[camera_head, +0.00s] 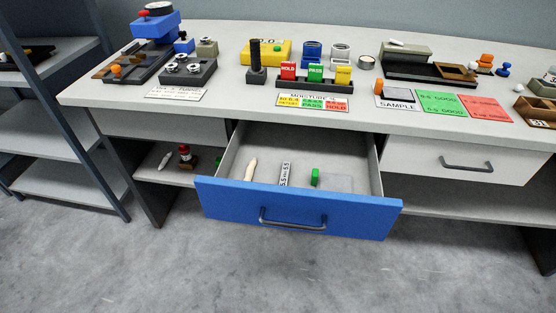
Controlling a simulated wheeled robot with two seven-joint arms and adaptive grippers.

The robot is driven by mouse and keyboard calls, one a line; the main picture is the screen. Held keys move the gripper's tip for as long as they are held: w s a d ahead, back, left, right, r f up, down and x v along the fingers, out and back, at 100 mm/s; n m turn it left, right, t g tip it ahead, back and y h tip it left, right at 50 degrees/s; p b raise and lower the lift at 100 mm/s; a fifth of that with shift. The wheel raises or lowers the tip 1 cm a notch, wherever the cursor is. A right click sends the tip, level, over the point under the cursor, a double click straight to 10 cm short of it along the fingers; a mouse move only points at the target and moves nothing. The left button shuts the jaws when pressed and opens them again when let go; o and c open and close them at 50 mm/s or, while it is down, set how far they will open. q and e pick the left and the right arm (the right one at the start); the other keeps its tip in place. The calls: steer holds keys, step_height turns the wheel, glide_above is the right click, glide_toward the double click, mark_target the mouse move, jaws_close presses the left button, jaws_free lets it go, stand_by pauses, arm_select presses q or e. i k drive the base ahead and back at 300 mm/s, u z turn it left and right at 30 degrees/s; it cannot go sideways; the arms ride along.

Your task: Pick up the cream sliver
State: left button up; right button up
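A cream, elongated piece that looks like the cream sliver (250,169) lies in the open blue-fronted drawer (295,209), towards its left side, pointing away from the drawer front. Nothing covers it. A whiter small elongated piece (165,160) lies on the shelf under the table at left. Neither of my grippers is in view, and nothing is touching the cream piece.
The drawer also holds a labelled white strip (285,174) and a green block (315,177). The grey table (225,101) above carries instruments, coloured cards and trays. A closed drawer (467,162) is at right, a shelf rack (60,130) at left.

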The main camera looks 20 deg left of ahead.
mark_target(250, 169)
steer(key=u, duration=0.25)
steer(key=i, duration=0.6)
steer(key=u, duration=0.45)
